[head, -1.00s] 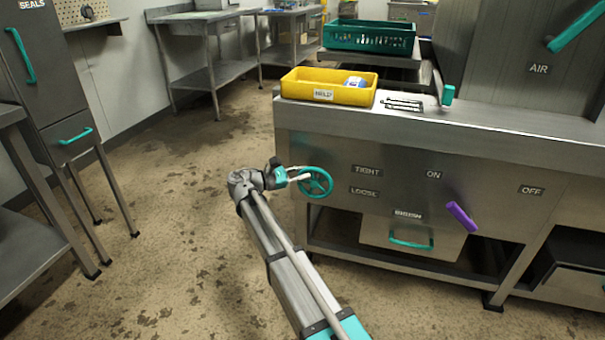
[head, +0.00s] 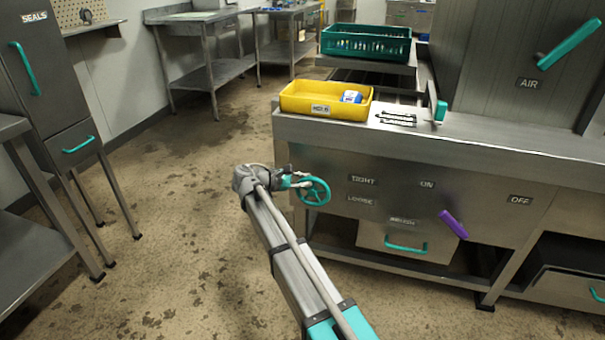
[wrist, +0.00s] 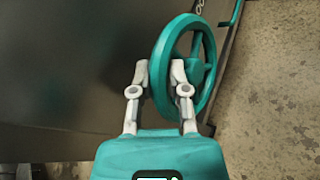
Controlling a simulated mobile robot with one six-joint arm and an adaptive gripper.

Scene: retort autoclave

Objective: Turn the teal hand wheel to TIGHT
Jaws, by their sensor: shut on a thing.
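The teal hand wheel (head: 314,191) is mounted on the steel front panel, left of the TIGHT (head: 363,181) and LOOSE (head: 360,199) labels. In the wrist view the wheel (wrist: 204,75) is seen nearly edge-on, with spokes and hub on its right side. My gripper (head: 301,181) reaches it from the left. In the wrist view my gripper (wrist: 159,76) has one pale finger on each side of the near rim, shut on it. The wheel's pointer, if it has one, cannot be made out.
A purple lever (head: 453,223) sticks out between the ON and OFF labels. A drawer with a teal handle (head: 391,243) is below. A yellow bin (head: 296,103) stands on the counter above. The floor to the left is open.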

